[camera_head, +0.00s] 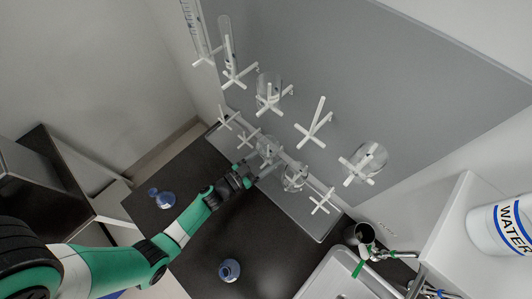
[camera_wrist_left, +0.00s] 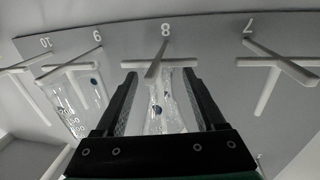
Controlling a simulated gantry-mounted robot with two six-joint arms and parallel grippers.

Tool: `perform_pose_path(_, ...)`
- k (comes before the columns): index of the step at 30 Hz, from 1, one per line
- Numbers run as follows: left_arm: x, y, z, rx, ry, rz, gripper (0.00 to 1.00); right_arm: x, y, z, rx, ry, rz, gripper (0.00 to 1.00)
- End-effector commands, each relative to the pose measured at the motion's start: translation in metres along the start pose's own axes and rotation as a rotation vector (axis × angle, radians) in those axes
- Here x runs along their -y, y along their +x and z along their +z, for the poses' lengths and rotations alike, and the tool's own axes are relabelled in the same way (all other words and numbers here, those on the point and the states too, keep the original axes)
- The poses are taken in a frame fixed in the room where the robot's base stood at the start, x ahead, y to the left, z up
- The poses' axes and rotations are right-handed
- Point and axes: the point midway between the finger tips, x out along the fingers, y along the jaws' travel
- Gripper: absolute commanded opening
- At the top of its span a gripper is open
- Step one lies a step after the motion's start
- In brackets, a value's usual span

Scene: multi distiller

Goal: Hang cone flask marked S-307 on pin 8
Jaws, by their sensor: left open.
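My left gripper (camera_head: 262,170) reaches up to the lower row of pins on the wall rack. In the left wrist view its two dark fingers (camera_wrist_left: 158,95) are open, one on each side of a clear glass flask (camera_wrist_left: 160,105). This flask is upside down or tilted under the cross-shaped pin 8 (camera_wrist_left: 157,62), and its upper end overlaps the pin. A blue mark shows on the glass, but I cannot read S-307. In the head view glassware (camera_head: 267,147) shows just beyond the gripper. I cannot tell whether the fingers touch the flask.
Another clear vessel (camera_wrist_left: 80,98) hangs left of pin 8. The pin under 7 (camera_wrist_left: 275,63) is bare. More glassware (camera_head: 293,178) hangs to the right in the head view. A sink (camera_head: 340,278) is at lower right.

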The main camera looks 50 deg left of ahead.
Motion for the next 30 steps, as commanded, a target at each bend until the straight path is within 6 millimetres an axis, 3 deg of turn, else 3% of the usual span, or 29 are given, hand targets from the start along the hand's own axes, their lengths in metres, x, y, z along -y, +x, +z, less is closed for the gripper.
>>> perform_pose_path(5,0.000,-0.004,0.000,0.001,0.000,-0.001,0.71,0.000,0.001,-0.001,0.000,0.000,0.000,0.00)
perform_pose_path(8,0.001,-0.016,-0.001,0.002,-0.002,-0.003,0.71,0.000,0.004,-0.004,0.000,0.000,0.000,0.00)
perform_pose_path(18,0.002,-0.094,-0.002,0.002,-0.002,-0.008,0.71,0.000,0.017,-0.016,0.000,0.000,0.000,0.00)
perform_pose_path(21,0.002,-0.107,-0.001,0.001,0.000,-0.007,0.71,0.000,0.018,-0.017,0.000,0.000,0.000,0.00)
perform_pose_path(30,0.000,-0.116,0.000,-0.001,0.000,0.001,0.71,0.000,0.018,-0.017,0.000,0.000,0.000,0.00)
